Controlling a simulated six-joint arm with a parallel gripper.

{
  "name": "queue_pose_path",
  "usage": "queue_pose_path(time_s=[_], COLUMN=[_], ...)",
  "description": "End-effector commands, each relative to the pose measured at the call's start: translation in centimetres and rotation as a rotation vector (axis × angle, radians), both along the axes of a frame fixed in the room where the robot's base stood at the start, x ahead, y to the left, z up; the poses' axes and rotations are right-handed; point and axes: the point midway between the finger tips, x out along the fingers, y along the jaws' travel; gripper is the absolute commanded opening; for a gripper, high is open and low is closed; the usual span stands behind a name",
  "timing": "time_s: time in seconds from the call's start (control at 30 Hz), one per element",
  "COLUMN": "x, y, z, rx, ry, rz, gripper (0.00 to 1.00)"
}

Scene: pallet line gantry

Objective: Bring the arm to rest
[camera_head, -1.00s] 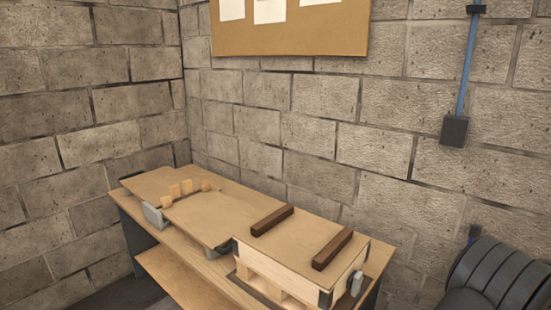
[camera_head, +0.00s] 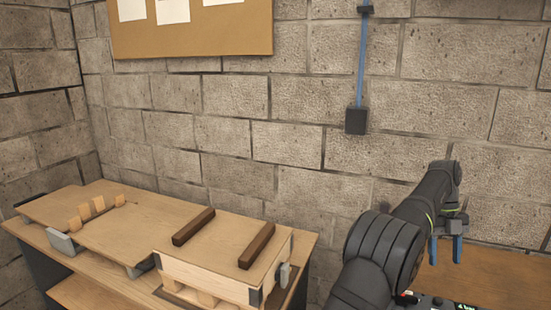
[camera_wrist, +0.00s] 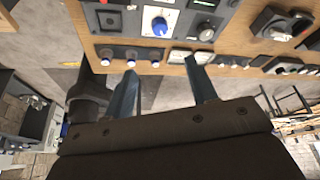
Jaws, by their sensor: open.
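My gripper (camera_head: 446,252) is at the right of the head view, at the end of my dark arm, with its two blue fingers pointing down. It is open, with nothing between the fingers. In the wrist view the fingers (camera_wrist: 163,92) are spread apart. A panel with a blue knob (camera_wrist: 158,22), dials and switches lies beyond them. I cannot tell from the wrist view how far the fingers are from it.
A wooden workbench (camera_head: 130,262) with two dark bars (camera_head: 193,226) on a raised box stands at left. A brown wooden surface (camera_head: 490,278) lies below my gripper. A block wall with a corkboard (camera_head: 195,38) and a blue conduit (camera_head: 364,60) stands behind.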

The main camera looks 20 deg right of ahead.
Motion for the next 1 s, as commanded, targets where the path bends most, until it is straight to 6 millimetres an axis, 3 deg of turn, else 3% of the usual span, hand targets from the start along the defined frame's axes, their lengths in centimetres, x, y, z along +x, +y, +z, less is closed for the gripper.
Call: queue_pose_path(time_s=[0.07,0.37,1.0], x=[0.4,-1.3,-5.8], y=[-0.1,0.5,2.2], z=[0.8,-3.2,-14.8], rx=[-0.001,0.003,0.002], ry=[-0.001,0.002,0.001], rz=[0.000,0.001,-0.001], gripper=[0.52,0.52,0.52])
